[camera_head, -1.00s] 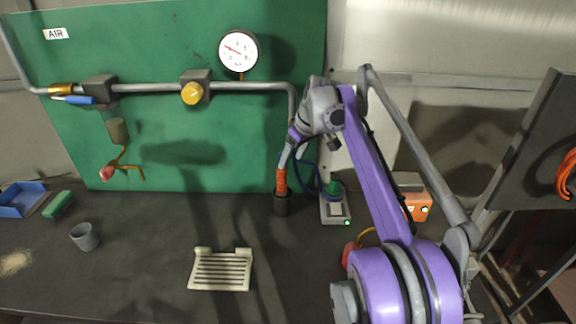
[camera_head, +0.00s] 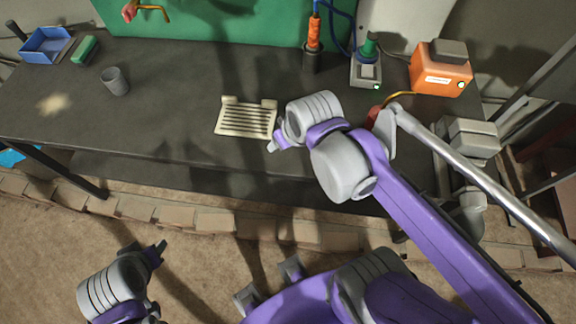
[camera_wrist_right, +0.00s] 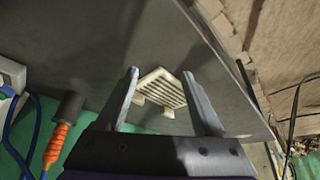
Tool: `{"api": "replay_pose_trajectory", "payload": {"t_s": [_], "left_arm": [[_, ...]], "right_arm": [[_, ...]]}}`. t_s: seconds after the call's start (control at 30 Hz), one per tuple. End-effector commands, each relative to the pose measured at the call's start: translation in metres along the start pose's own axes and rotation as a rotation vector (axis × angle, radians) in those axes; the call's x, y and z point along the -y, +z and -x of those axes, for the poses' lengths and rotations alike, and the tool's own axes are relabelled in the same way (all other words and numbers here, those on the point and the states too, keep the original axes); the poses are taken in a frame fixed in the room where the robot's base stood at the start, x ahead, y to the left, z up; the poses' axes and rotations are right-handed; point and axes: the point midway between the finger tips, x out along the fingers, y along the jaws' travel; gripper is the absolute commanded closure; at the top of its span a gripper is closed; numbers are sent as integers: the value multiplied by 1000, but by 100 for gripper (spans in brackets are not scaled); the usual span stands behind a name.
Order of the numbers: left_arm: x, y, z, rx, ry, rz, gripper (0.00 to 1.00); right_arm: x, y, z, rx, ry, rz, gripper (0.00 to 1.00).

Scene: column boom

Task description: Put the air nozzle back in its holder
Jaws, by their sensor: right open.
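The air nozzle, with an orange grip (camera_head: 314,32), stands upright in a dark cup-shaped holder (camera_head: 311,60) at the back of the bench. A blue hose runs near its top. The grip (camera_wrist_right: 56,143) and the dark holder (camera_wrist_right: 70,106) also show at the left of the right wrist view. My right gripper (camera_head: 274,141) is well in front of the nozzle, apart from it, over the bench beside the slotted rack. In the right wrist view its fingers (camera_wrist_right: 160,73) are spread with nothing between them. My left gripper (camera_head: 159,248) hangs low at the left, off the bench; its jaws are unclear.
A cream slotted rack (camera_head: 246,119) lies on the bench (camera_head: 180,105). A grey cup (camera_head: 115,81), blue tray (camera_head: 46,46) and green block (camera_head: 85,49) are at left. A green-topped device (camera_head: 367,70) and orange box (camera_head: 440,73) stand right of the holder.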

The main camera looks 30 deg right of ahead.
Motion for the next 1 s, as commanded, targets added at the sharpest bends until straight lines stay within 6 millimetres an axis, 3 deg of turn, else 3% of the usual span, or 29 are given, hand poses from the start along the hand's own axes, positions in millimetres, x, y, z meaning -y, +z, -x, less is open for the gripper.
{"api": "replay_pose_trajectory", "payload": {"t_s": [0.03,0.1,0.23,1.0], "left_arm": [[0,0,0,0,0,0,50],[0,0,0,0,0,0,50],[0,0,0,0,0,0,50],[0,0,0,0,0,0,50]], "right_arm": [[11,24,-8,-9,-4,3,31],[20,47,-16,-20,-5,-2,31],[26,70,-24,-31,-5,-10,31],[27,72,-25,-32,-5,-14,31]]}}
